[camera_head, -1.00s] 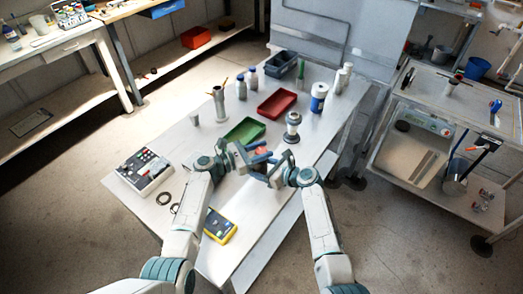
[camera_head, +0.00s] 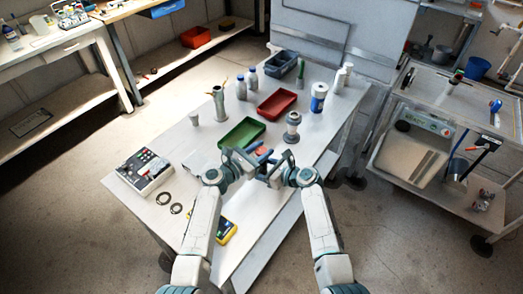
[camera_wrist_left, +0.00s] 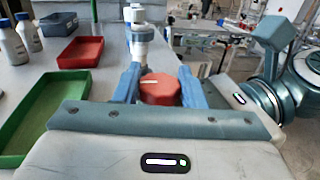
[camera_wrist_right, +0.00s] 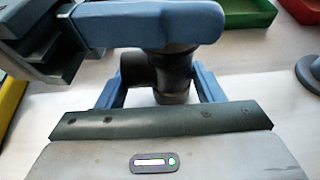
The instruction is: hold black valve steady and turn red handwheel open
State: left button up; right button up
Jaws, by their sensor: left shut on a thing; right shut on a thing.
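The red handwheel (camera_wrist_left: 160,90) sits between the blue fingers of my left gripper (camera_wrist_left: 158,88), which is shut on it. It shows as a small red patch in the head view (camera_head: 262,152), mostly hidden by the fingers. The black valve (camera_wrist_right: 172,72) stands between the fingers of my right gripper (camera_wrist_right: 157,88) in the right wrist view, and that gripper is shut on it. The left gripper's blue fingers cross above the valve there and hide its top. In the head view both grippers meet over the middle of the table.
A green tray (camera_head: 226,143) and a red tray (camera_head: 262,113) lie beyond the grippers. A white-and-grey device (camera_head: 293,128) stands just right of them. A yellow meter (camera_head: 226,231) is partly hidden by my left forearm. Bottles stand at the table's back.

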pick_arm(q)
jog(key=o, duration=1)
jog(key=shift+a, duration=0.1)
jog(key=v, duration=1.2)
pick_arm(e)
jog(key=o, duration=1.2)
pick_arm(q)
jog(key=shift+f, duration=0.1)
pick_arm(e)
jog(key=shift+o, duration=0.2)
